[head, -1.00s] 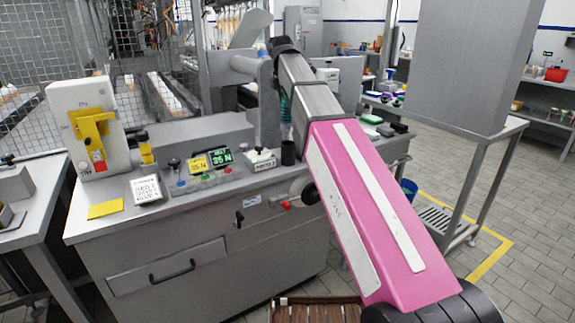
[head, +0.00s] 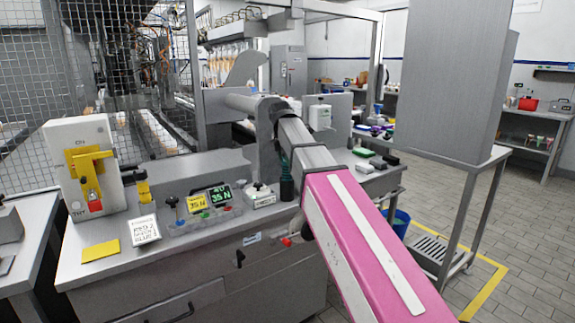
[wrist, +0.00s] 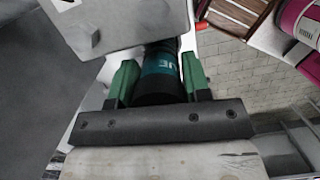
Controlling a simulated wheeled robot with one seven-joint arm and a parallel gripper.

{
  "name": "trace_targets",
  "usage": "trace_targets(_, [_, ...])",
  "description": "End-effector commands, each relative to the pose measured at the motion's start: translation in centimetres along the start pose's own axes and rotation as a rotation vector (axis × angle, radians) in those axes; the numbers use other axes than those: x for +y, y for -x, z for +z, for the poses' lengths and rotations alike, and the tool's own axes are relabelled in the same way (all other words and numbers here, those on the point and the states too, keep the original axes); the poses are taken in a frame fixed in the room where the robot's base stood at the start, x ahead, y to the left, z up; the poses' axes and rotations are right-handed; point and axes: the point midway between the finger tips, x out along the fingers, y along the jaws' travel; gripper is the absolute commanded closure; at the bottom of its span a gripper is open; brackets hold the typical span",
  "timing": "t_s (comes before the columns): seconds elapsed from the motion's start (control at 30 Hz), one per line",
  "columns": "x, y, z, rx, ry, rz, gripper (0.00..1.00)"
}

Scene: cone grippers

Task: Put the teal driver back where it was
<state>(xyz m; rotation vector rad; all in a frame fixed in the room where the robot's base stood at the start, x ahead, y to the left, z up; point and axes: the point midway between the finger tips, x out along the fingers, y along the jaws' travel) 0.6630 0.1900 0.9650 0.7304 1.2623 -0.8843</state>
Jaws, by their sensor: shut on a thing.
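My gripper (wrist: 160,78) has green fingers, shut on the teal driver (wrist: 160,60). In the wrist view the driver's teal band with pale letters and its black end lie between the fingers. In the head view the driver (head: 285,161) is a small teal strip below my grey wrist, partly hidden by it. Directly under it a black cup-like holder (head: 287,188) stands at the right end of the bench's controls. The driver looks lined up with the holder, upright or nearly so. I cannot tell how far it is inside.
The steel bench (head: 100,272) carries a yellow-and-white tester (head: 75,148), a yellow pad (head: 100,251), a white printed card (head: 144,230), two small displays (head: 219,195) and a white button box (head: 258,196). A tall grey cabinet (head: 455,80) stands to the right.

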Motion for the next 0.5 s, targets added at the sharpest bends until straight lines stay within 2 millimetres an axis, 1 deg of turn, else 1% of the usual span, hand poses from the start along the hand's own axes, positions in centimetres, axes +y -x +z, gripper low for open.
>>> trace_targets(0.03, [-0.1,-0.8,-0.1,0.0,0.0,-0.001,1.0])
trace_targets(0.13, [0.0,-1.6,-0.3,0.0,0.0,0.0,1.0])
trace_targets(0.5, [0.0,-1.9,-0.3,0.0,-0.001,0.0,1.0])
